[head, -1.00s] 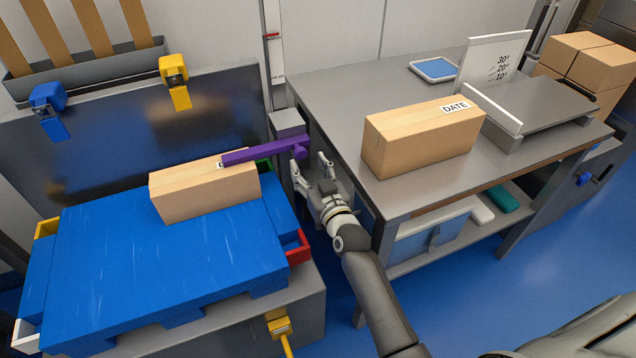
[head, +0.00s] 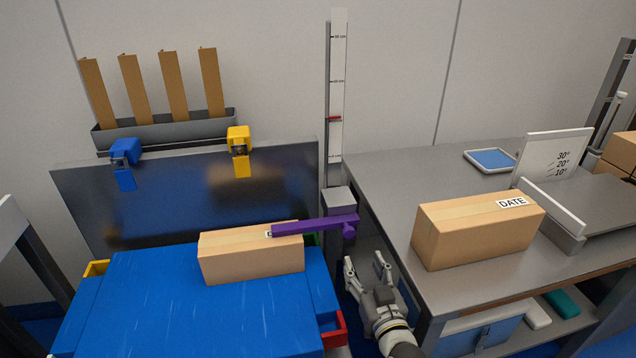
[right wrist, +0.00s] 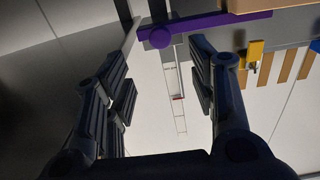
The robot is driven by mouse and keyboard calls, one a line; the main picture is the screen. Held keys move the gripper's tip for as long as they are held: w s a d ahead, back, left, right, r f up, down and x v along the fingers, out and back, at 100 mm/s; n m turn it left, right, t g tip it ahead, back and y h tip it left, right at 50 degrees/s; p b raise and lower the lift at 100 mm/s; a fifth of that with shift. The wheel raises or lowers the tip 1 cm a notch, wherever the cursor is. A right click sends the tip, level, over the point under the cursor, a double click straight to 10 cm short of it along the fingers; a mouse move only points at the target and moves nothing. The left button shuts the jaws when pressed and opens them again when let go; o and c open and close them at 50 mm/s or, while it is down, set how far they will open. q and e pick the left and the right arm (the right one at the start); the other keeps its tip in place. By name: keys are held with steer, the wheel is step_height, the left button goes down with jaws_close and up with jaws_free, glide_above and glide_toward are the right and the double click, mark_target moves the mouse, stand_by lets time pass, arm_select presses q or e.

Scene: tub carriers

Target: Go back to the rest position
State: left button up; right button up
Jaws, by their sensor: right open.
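My right gripper (head: 368,272) is open and empty in the head view, in the gap between the blue pallet and the grey table. In the right wrist view its two fingers (right wrist: 162,85) stand wide apart with nothing between them. A purple arm (head: 315,225) on a post is just beyond and left of the gripper, apart from it in the head view. It also shows in the right wrist view (right wrist: 210,26). A cardboard box (head: 252,256) sits on the blue pallet (head: 180,310), under the purple arm's tip. My left gripper is not in view.
A grey table (head: 400,185) at the right holds a box labelled DATE (head: 475,230), a tablet (head: 490,159) and an angled stand (head: 555,205). A dark panel with a blue clamp (head: 125,160) and a yellow clamp (head: 239,150) stands behind the pallet. A height gauge (head: 336,90) rises behind.

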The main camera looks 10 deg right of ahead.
steer(key=s+f+n+g, duration=0.1)
steer(key=s+f+g, duration=0.35)
steer(key=s, duration=0.55)
steer(key=s+f+g, duration=0.3)
steer(key=s+g, duration=0.2)
steer(key=s, duration=0.5)
steer(key=s+f+n+g, duration=0.1)
steer(key=s+f+g, duration=0.3)
steer(key=s, duration=0.6)
step_height(320, 180, down, 15)
steer(key=g, duration=0.2)
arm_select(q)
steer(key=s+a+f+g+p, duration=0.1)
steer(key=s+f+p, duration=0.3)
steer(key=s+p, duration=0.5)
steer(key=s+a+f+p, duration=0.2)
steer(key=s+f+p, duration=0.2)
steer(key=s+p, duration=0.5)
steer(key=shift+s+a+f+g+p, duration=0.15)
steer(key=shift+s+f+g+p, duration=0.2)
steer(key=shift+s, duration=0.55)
arm_select(e)
steer(key=s+d+f, duration=0.1)
steer(key=s+f, duration=0.3)
steer(key=s, duration=0.5)
steer(key=s+d+f+g, duration=0.1)
steer(key=s+f, duration=0.3)
steer(key=s, duration=0.6)
steer(key=shift+d+h, duration=0.3)
steer(key=shift+d, duration=0.3)
